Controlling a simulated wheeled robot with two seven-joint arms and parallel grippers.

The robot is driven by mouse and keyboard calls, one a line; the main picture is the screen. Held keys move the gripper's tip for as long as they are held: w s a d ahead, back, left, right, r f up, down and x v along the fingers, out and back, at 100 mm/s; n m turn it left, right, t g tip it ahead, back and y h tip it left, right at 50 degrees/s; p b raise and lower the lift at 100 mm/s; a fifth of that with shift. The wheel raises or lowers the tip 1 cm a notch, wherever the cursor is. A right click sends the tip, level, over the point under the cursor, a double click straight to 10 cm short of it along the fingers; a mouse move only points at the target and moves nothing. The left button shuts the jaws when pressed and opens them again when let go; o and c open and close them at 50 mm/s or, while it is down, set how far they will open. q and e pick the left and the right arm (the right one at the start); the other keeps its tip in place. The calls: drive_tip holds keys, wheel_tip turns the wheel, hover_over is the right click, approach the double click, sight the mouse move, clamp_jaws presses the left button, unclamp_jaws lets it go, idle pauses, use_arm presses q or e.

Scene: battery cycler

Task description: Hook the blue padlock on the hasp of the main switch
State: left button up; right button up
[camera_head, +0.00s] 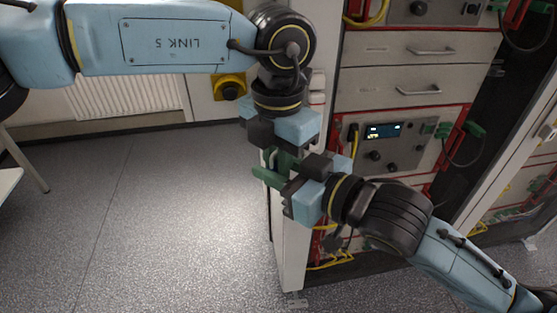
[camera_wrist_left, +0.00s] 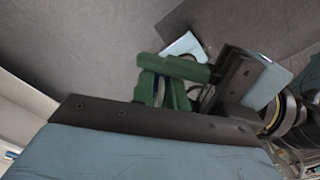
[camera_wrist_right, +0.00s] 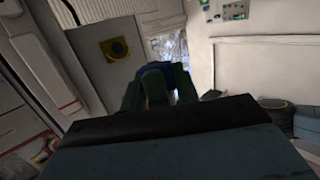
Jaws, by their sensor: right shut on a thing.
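The rack cabinet (camera_head: 400,103) with drawers, cables and red-edged panels stands close on the right. A radiator (camera_head: 130,95) is on the back wall. A white table (camera_head: 10,180) is at the far left. The grey floor (camera_head: 150,220) is clear.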

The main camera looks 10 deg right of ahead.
drive_tip(key=o, duration=1.1)
